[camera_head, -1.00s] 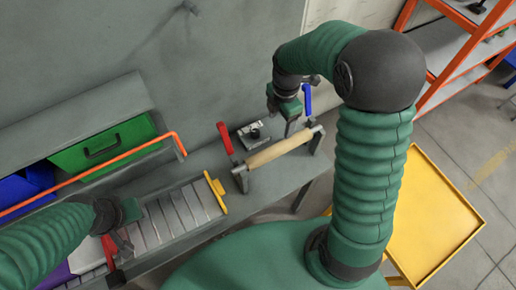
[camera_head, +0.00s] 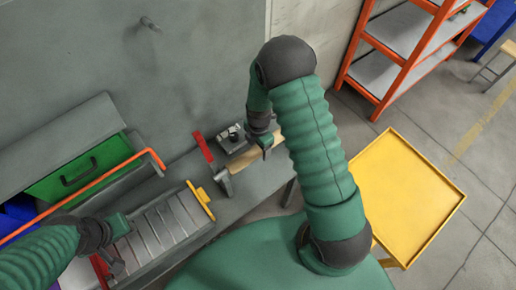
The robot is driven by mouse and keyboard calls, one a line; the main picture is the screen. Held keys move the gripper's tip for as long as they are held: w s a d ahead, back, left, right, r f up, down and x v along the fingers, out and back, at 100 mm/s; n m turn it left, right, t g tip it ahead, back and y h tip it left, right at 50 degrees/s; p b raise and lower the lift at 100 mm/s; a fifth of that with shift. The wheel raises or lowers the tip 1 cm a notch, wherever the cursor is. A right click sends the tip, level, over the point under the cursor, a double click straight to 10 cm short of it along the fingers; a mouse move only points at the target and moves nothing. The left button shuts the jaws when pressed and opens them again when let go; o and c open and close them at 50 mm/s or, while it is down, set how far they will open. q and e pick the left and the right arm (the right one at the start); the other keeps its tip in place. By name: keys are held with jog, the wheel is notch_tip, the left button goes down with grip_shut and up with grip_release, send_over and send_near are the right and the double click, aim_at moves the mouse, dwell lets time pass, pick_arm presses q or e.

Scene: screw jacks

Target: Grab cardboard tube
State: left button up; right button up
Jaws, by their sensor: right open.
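The cardboard tube (camera_head: 241,162) is a tan cylinder on the grey bench. Its left end meets a stand with a red handle (camera_head: 203,148); its right part is hidden behind my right arm. My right gripper (camera_head: 266,150) is open at the tube, close above or around it; I cannot tell whether it touches. My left gripper (camera_head: 118,262) is at the lower left over the bench, and its fingers are too small and dark to tell open from shut.
A small grey metal device (camera_head: 232,138) stands just behind the tube. A ribbed grey tray with a yellow handle (camera_head: 201,197) lies left of it. A green drawer (camera_head: 80,172) and an orange rail (camera_head: 85,193) are further left. A yellow cart (camera_head: 405,195) and an orange shelf (camera_head: 400,55) stand right.

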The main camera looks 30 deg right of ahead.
jog(key=shift+d, duration=0.25)
jog(key=c, duration=0.3)
jog(key=shift+a+r, duration=0.15)
jog(key=shift+a, duration=0.4)
grip_shut()
jog(key=shift+d, duration=0.35)
